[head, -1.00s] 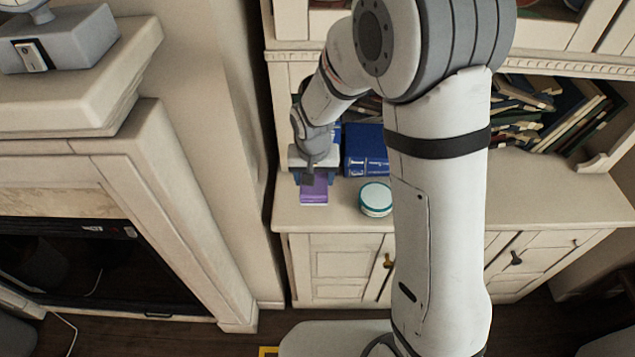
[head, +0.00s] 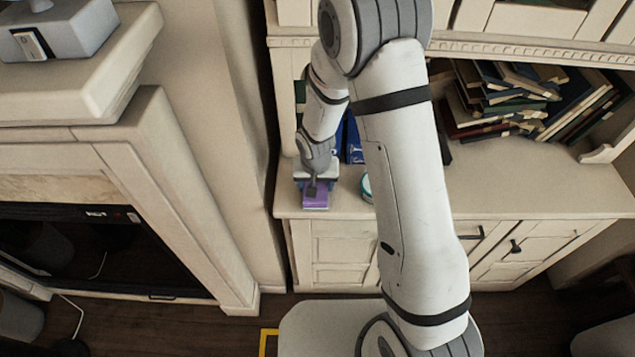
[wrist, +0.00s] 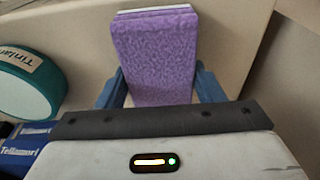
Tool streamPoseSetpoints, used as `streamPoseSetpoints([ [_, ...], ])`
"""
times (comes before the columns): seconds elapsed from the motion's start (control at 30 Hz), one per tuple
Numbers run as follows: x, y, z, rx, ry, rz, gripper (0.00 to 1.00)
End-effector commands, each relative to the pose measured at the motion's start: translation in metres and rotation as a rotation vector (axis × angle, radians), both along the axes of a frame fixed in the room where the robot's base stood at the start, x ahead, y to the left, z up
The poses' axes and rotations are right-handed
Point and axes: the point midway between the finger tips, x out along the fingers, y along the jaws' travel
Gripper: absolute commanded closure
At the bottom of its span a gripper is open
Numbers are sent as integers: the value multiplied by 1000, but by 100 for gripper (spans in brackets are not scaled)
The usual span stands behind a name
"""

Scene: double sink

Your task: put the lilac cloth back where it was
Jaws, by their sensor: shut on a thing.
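The lilac cloth (head: 316,199) is a small folded rectangle at the left front of the cabinet top. It also shows in the wrist view (wrist: 156,55), with a pale white edge along its far end. My gripper (head: 314,184) is over its back part. In the wrist view the blue fingers of my gripper (wrist: 162,88) are on both sides of the cloth, shut on it. I cannot tell whether the cloth touches the cabinet top or is held just above it.
Blue books (head: 353,146) stand behind. A book pile (head: 505,95) lies at right. The cabinet top (head: 520,185) is clear at front right.

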Motion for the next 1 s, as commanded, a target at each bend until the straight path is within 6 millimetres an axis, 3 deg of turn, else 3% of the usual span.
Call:
streamPoseSetpoints([
  [0.07,0,0,0,0,1,0,57],
  [0.1,0,0,0,0,1,0,38],
  [0.37,0,-1,0,-1,1,-1,17],
  [0.73,0,-1,8,0,-2,-2,17],
  [1.0,-7,0,54,1,-5,-3,17],
])
